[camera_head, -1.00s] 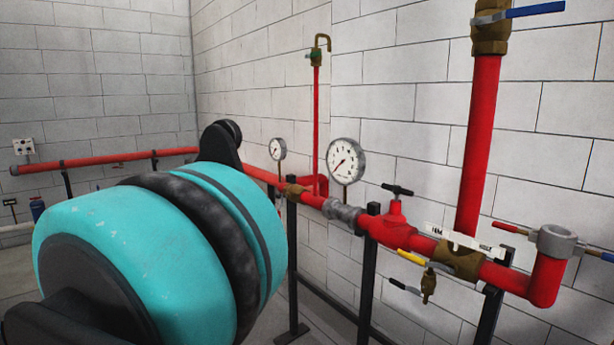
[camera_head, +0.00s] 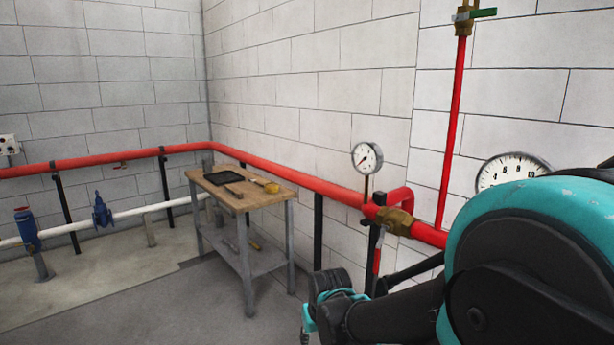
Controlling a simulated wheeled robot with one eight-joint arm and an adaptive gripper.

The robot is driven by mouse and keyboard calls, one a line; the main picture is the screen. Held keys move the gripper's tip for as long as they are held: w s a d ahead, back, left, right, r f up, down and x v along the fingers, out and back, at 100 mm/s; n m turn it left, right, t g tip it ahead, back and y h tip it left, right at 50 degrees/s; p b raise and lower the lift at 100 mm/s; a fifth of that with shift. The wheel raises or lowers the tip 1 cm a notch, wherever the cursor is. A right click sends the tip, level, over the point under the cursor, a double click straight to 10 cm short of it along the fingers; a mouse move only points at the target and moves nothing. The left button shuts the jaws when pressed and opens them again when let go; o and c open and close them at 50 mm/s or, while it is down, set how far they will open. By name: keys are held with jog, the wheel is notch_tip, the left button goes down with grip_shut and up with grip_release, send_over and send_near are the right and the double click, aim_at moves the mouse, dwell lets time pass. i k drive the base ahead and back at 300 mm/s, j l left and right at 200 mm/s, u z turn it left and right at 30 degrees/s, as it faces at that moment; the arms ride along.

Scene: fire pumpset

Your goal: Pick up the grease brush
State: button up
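A wooden-topped workbench (camera_head: 262,200) stands by the corner ahead, left of centre. On its top lie a flat black tray (camera_head: 222,177), a small dark, thin tool (camera_head: 233,191) and a yellowish round item (camera_head: 268,186). Which of these, if any, is the grease brush is too small to tell. My teal and black arm fills the lower right. One dark link reaches left to the bottom edge, and my gripper's fingers do not show.
Red pipe (camera_head: 290,180) runs along the walls behind the bench. Its lower shelf (camera_head: 250,260) holds small unclear items. Blue valves (camera_head: 101,210) sit at left on a white pipe (camera_head: 135,212). A gauge (camera_head: 367,158) stands right of the bench. Open floor (camera_head: 130,315) lies in front.

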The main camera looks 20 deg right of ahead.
aim_at(255, 182)
jog(key=i+j, duration=0.15)
jog(key=i, duration=0.25)
jog(key=i+j+z, duration=0.1)
jog(key=i, duration=0.3)
jog(key=i+j, duration=0.2)
jog(key=i, duration=0.25)
jog(key=i+j+z, duration=0.1)
jog(key=i, duration=0.3)
jog(key=i+j+u, duration=0.1)
jog(key=u, duration=4.35)
jog(key=z, duration=4.4)
